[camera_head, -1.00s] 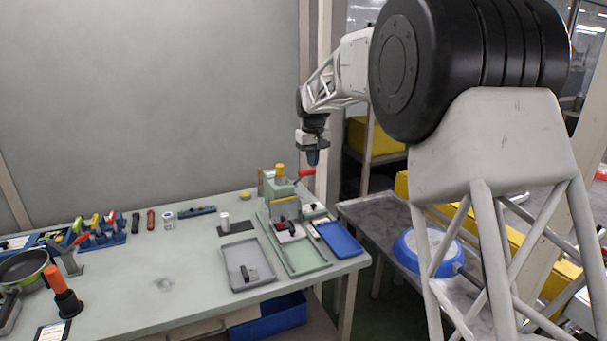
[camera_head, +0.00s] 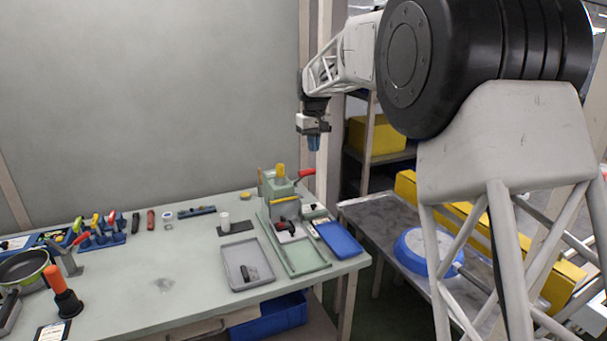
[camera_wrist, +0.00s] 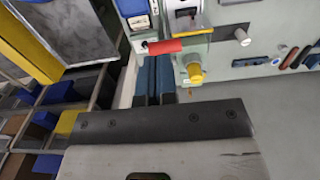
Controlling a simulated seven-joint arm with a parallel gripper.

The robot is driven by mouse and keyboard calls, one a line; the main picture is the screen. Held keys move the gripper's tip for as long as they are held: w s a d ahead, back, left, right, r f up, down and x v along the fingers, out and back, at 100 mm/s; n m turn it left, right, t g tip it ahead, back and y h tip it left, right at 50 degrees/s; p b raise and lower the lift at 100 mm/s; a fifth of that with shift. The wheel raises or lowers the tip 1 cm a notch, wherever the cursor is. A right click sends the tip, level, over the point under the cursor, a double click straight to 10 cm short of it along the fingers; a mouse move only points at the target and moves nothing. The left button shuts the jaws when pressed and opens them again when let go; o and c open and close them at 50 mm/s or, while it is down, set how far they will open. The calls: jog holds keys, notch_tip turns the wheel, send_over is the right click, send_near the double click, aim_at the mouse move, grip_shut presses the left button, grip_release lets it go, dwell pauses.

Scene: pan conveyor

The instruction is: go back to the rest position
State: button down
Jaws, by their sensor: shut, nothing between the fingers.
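My gripper (camera_head: 314,143) hangs in the air above the back right corner of the worktable (camera_head: 150,260), over and slightly right of the green press-like fixture (camera_head: 282,190). It points down, is shut and holds nothing. In the wrist view its two blue fingers (camera_wrist: 156,82) lie side by side. The fixture's yellow knob (camera_wrist: 196,74) and red handle (camera_wrist: 165,46) show beside the fingers, apart from them.
A grey tray (camera_head: 231,264) holding a small dark part and a blue tray (camera_head: 340,240) lie near the table's right edge. A pan with a blue rim (camera_head: 408,254) sits on the grey side table. Shelves with a yellow bin (camera_head: 376,137) stand behind.

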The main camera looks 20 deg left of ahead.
jog(key=shift+d, duration=0.1)
jog(key=s+d+r+m, duration=0.2)
jog(key=s+d, duration=0.5)
jog(key=d, duration=0.4)
jog(key=s+d+r+m+t, duration=0.1)
jog(key=s+d+r, duration=0.1)
jog(key=s+d, duration=0.7)
jog(key=s+d+r+m, duration=0.2)
jog(key=s+d, duration=0.3)
jog(key=d, duration=0.8)
jog(key=s+d+f+m, duration=0.1)
jog(key=s+d+f, duration=0.3)
jog(key=s, duration=0.6)
jog(key=s+d+f+m+t, duration=0.1)
jog(key=s+d+f, duration=0.3)
jog(key=s+d, duration=0.3)
jog(key=s+d+f+m, duration=0.2)
jog(key=s+d+f, duration=0.3)
jog(key=s, duration=0.9)
jog(key=shift+d+t, duration=0.3)
jog(key=shift+d, duration=0.3)
